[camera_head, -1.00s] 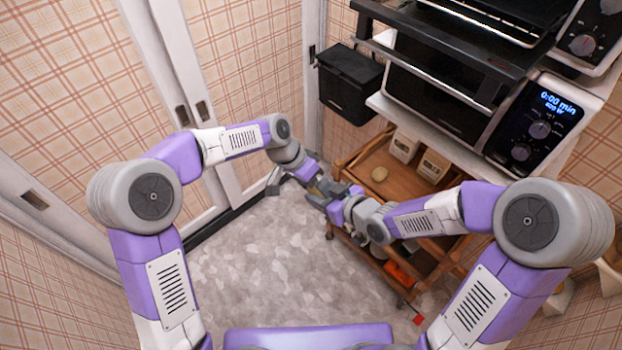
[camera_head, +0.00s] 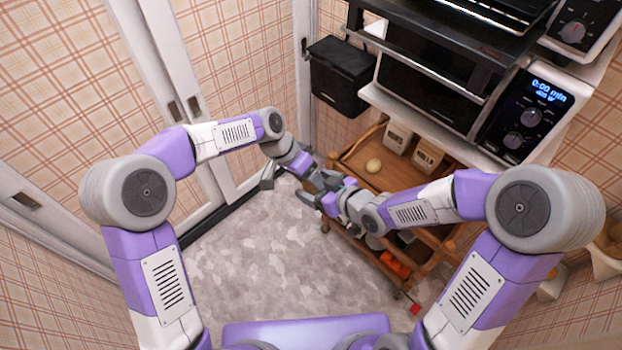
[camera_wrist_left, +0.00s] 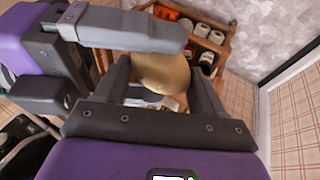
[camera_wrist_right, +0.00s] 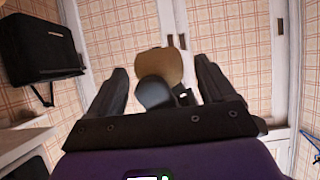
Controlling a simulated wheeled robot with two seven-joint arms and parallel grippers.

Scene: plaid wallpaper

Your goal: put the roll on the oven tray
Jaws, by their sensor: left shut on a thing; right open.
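A tan roll (camera_wrist_left: 162,74) sits between the fingers of my left gripper (camera_wrist_left: 163,92), which is shut on it. The roll also shows in the right wrist view (camera_wrist_right: 160,65), partly behind a grey finger of my left gripper. My right gripper (camera_wrist_right: 160,88) is open, its fingers on either side of the line to the roll; I cannot tell whether they touch it. In the head view the two grippers meet near the cart and the roll is hard to make out. A dark flat ledge (camera_head: 425,50) juts out before the ovens; whether it is the oven tray or an open door is unclear.
A black box (camera_head: 340,75) hangs on the wall. A microwave (camera_head: 528,115) stands right.

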